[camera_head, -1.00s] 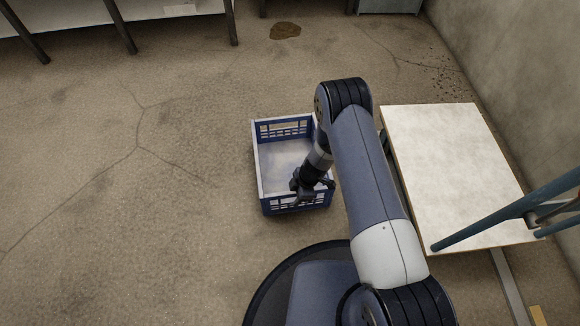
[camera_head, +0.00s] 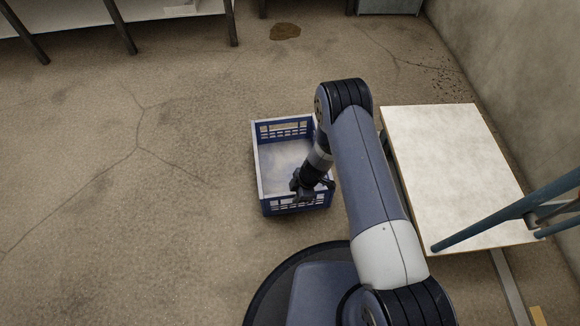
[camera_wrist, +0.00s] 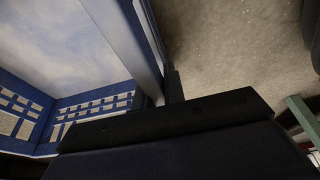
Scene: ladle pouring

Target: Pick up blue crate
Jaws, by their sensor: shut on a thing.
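The blue crate (camera_head: 262,178) stands upright on the floor in the head view, left of my arm. It is open at the top, with slotted end walls and a pale inside. My gripper (camera_head: 303,196) is at the crate's near wall, shut on its rim; my wrist hides part of the near right corner. In the wrist view the crate's slotted blue wall (camera_wrist: 95,104) and pale inside fill the left side, and a wall rim runs up to my gripper (camera_wrist: 168,92). The fingertips are only partly visible there.
A pale-topped table (camera_head: 455,165) stands close to the right of my arm, with a blue-grey bar (camera_head: 490,225) over its near right corner. A white shelf or bench (camera_head: 75,15) is along the back left. The floor left of the crate is clear. A brown stain (camera_head: 285,31) lies farther back.

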